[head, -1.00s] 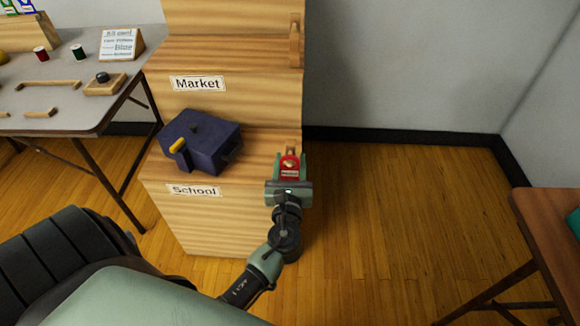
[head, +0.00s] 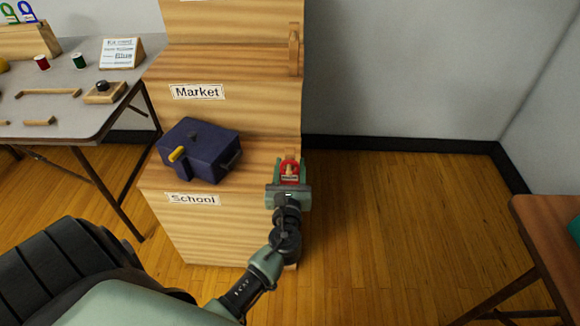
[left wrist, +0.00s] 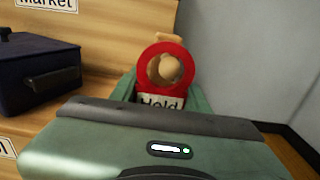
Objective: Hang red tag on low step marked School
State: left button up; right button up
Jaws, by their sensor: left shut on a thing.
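The red tag (head: 290,168) is a red ring with a white label; in the left wrist view the tag (left wrist: 187,62) reads "Hold". My left gripper (head: 289,180) is shut on it at the right end of the low step (head: 253,160) marked School (head: 193,199). In the left wrist view a wooden peg (left wrist: 169,67) shows through the ring's hole. I cannot tell whether the ring is around the peg or only in front of it. My right gripper is out of view.
A dark blue box (head: 200,151) with a yellow handle sits on the low step, left of the gripper. The Market step (head: 197,92) rises behind. A grey table (head: 70,105) stands left, a brown table (head: 550,225) right. Floor between is clear.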

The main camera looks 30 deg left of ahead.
pick_arm(q)
jog(key=o, duration=1.4)
jog(key=shift+c, duration=0.2)
jog(key=v, duration=0.8)
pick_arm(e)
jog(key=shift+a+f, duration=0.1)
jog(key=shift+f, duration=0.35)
